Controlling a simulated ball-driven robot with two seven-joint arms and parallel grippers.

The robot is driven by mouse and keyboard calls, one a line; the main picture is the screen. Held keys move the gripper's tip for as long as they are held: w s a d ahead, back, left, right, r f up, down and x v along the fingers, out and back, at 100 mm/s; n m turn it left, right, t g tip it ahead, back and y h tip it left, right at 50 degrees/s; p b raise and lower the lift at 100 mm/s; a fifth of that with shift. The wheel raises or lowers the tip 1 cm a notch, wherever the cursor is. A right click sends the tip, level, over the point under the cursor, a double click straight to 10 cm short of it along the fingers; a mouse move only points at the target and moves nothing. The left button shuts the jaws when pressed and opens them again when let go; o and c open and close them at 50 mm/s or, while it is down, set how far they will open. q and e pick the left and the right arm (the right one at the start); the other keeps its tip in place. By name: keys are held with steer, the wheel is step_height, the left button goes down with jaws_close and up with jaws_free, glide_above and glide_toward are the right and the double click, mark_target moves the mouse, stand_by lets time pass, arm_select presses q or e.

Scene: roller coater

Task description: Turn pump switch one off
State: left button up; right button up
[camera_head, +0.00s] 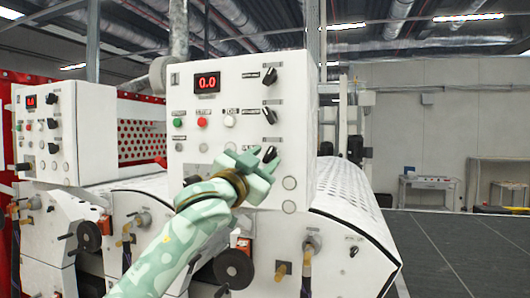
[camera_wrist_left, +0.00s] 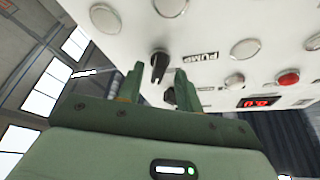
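The white control panel marked 1 (camera_head: 232,80) faces me. Its lower black rotary knob (camera_head: 269,154) is the pump switch; it also shows in the left wrist view (camera_wrist_left: 159,64) beside a PUMP label (camera_wrist_left: 201,57). My left gripper (camera_head: 262,160) is right in front of this knob, its pale green fingers overlapping the panel in the head view. In the left wrist view the fingers (camera_wrist_left: 158,82) stand apart with the knob just beyond and between their tips. I cannot tell whether they touch it. My right gripper is not in view.
A red display (camera_head: 207,82), a green button (camera_head: 177,122), a red button (camera_head: 202,122) and an upper black knob (camera_head: 269,77) are on the same panel. A second panel (camera_head: 45,130) stands at left. The roller machine's perforated cover (camera_head: 345,190) is at right.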

arm_select(q)
steer(key=shift+w+d+r, duration=0.25)
steer(key=shift+w+d, duration=0.05)
steer(key=shift+d, duration=0.15)
steer(key=shift+a, duration=0.1)
steer(key=shift+w, duration=0.1)
jaws_close()
